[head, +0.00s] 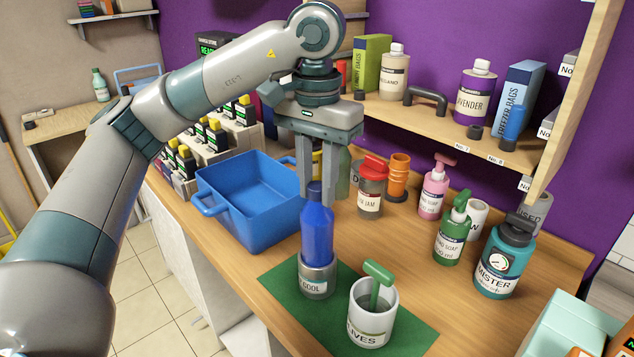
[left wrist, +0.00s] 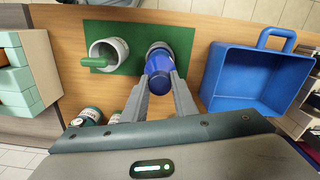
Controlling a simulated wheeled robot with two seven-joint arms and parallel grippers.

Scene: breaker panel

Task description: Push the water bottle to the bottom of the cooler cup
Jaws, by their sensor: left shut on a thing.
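The blue water bottle (head: 317,232) stands upright with its lower part inside the grey metal cooler cup (head: 317,280), labelled "COOL". The cup rests on a green mat (head: 270,287). My left gripper (head: 320,192) points down from above and is shut on the bottle's top. In the left wrist view the bottle (left wrist: 163,95) sits between the fingers (left wrist: 163,90), with the cup's rim (left wrist: 159,46) around its far end. The cup's inside bottom is hidden. My right gripper is in neither view.
A white olives cup (head: 372,318) with a green-handled tool stands close by on the mat. A blue bin (head: 235,215) is to the left. A jam jar (head: 371,195), soap bottles (head: 451,238) and a teal mister (head: 505,265) stand behind. A shelf (head: 440,122) overhangs the counter's back.

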